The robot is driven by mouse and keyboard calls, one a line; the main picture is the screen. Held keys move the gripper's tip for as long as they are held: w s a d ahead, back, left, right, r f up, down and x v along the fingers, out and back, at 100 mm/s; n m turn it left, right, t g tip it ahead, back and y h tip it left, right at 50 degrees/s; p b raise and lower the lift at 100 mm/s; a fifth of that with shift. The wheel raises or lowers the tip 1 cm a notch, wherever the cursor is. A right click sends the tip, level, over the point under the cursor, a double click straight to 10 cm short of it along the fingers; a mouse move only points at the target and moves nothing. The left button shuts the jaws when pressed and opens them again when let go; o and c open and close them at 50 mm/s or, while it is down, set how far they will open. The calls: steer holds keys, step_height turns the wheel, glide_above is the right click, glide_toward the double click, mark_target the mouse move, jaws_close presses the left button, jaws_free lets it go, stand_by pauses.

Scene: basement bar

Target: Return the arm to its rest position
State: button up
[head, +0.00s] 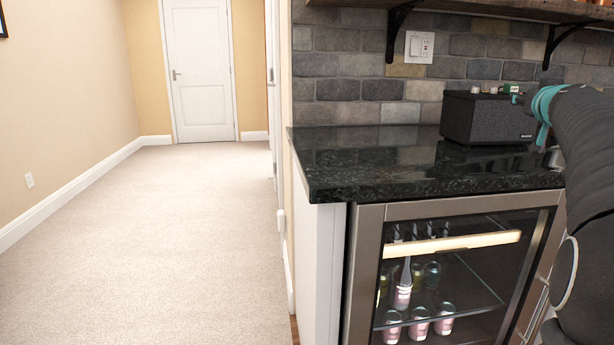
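Part of my arm, dark grey with a teal band, rises along the right edge of the head view, in front of the bar counter (400,160). The rest of the arm runs out of the picture on the right.
A black speaker-like box (485,120) stands on the dark counter beside my arm, with small items on top. Below is a glass-door drinks fridge (440,285) with cans and a bottle. A wooden shelf (470,8) hangs above. Open carpet (160,235) leads left to a white door (199,70).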

steer(key=s+a+f+n+y, duration=0.1)
steer(key=a+f, duration=0.1)
steer(key=a, duration=0.4)
steer(key=s+a+f+n+g+y, duration=0.1)
steer(key=a+f+y, duration=0.1)
steer(key=a, duration=0.4)
steer(key=s+a+f+y, duration=0.1)
steer(key=a+f+y, duration=0.1)
steer(key=a, duration=0.4)
steer(key=shift+s+a+f+n, duration=0.2)
steer(key=shift+a+f+n, duration=0.05)
steer(key=shift+f+n, duration=0.15)
steer(key=s+a+f+n+g+y, duration=0.1)
steer(key=s+a+f+g, duration=0.1)
steer(key=s+a+f, duration=0.3)
steer(key=s+a+f+g+y, duration=0.1)
steer(key=s+a+f+y, duration=0.15)
steer(key=a, duration=0.45)
steer(key=s+a+f+g, duration=0.3)
steer(key=s+f, duration=0.7)
steer(key=s, duration=0.2)
steer(key=s+a+f+n+g+h, duration=0.1)
steer(key=s+a+f+g, duration=0.2)
steer(key=s+f, duration=0.8)
steer(key=shift+s+a+f, duration=0.3)
steer(key=shift+s+a, duration=0.1)
steer(key=shift+a, duration=0.35)
steer(key=shift+c, duration=1.4)
steer(key=shift+d, duration=0.1)
